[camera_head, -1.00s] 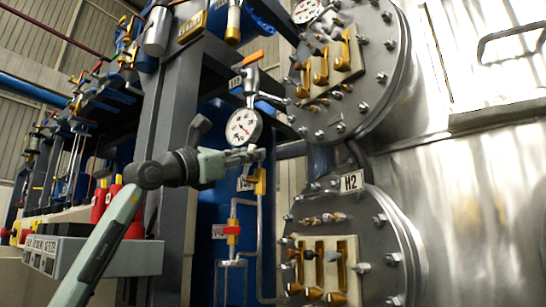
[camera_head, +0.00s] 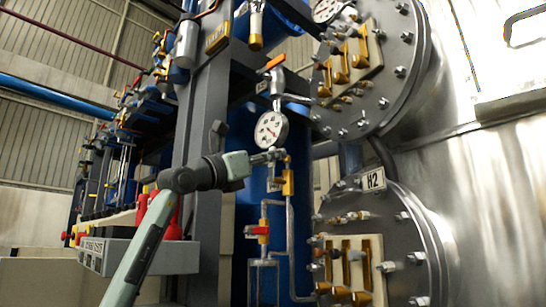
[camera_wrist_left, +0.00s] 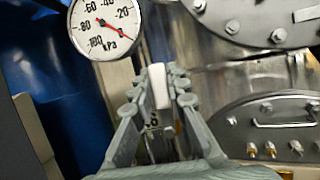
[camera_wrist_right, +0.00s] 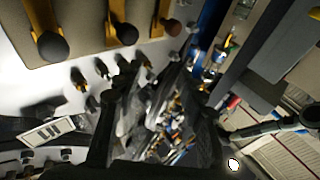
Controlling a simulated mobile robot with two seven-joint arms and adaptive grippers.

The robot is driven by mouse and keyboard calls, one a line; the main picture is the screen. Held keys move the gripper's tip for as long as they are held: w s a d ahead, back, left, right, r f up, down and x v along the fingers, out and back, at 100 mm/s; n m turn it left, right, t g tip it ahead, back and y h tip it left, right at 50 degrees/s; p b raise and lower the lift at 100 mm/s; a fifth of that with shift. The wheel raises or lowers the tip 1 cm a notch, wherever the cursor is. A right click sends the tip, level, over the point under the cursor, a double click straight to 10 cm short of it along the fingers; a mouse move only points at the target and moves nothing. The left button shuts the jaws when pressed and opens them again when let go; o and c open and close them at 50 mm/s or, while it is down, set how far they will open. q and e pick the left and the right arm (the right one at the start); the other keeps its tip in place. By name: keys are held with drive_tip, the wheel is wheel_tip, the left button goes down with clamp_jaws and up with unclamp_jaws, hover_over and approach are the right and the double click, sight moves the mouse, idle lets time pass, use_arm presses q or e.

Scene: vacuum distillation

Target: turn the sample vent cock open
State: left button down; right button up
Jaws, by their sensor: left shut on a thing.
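The sample vent cock seems to be the small valve with a brass body (camera_head: 288,182) on a thin vertical pipe, just below a round gauge. My left gripper (camera_head: 278,155) reaches it from the left at its upper end. In the left wrist view, the left fingertips (camera_wrist_left: 158,92) are closed around a pale, upright piece (camera_wrist_left: 158,85), apparently the cock's handle. The fingers hide much of the valve body there. My right gripper is out of the head view.
The pressure gauge (camera_head: 270,131) sits close above my left gripper, with an orange-handled valve (camera_head: 275,63) over it. A red valve (camera_head: 261,230) is lower on the piping. Large bolted flanges (camera_head: 395,235) stand to the right. A grey post (camera_head: 196,125) rises behind my left arm.

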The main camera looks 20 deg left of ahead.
idle(0.3)
use_arm(q)
drive_tip(key=c, duration=1.5)
unclamp_jaws()
drive_tip(key=v, duration=1.2)
drive_tip(key=shift+f, duration=0.1)
